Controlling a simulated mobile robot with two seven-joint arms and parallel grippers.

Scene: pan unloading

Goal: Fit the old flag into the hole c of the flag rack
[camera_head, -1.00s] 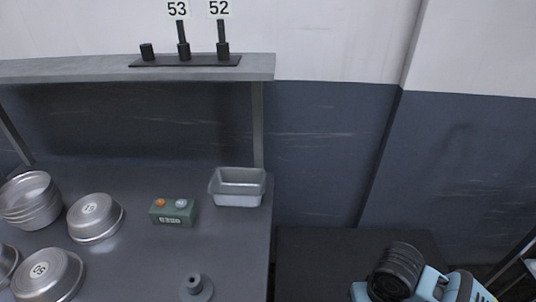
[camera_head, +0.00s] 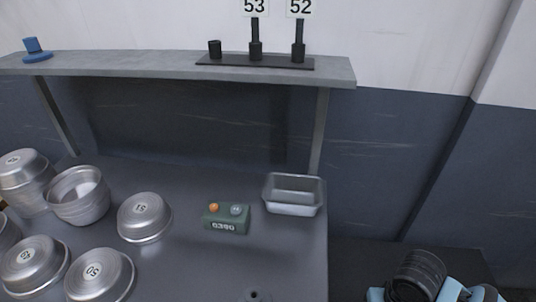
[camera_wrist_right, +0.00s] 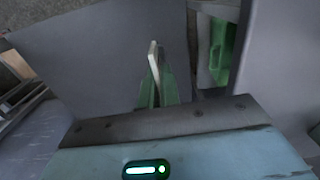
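The flag rack (camera_head: 229,62) is a black bar on the shelf with three short holders in a row. The left holder (camera_head: 215,48) is empty. The middle one holds a flag marked 53 (camera_head: 255,8) and the right one a flag marked 52 (camera_head: 299,8), both upright and cut by the top edge. I cannot tell which is the old flag, and no hole letters are readable. My left gripper is in neither current view.
The shelf (camera_head: 130,64) carries a blue item (camera_head: 37,50) at its left. Below, the grey table (camera_head: 190,262) bears several metal pans, a green box (camera_head: 227,218) with two knobs, and a rectangular metal tin (camera_head: 293,194). My right arm (camera_head: 420,275) shows at bottom right.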

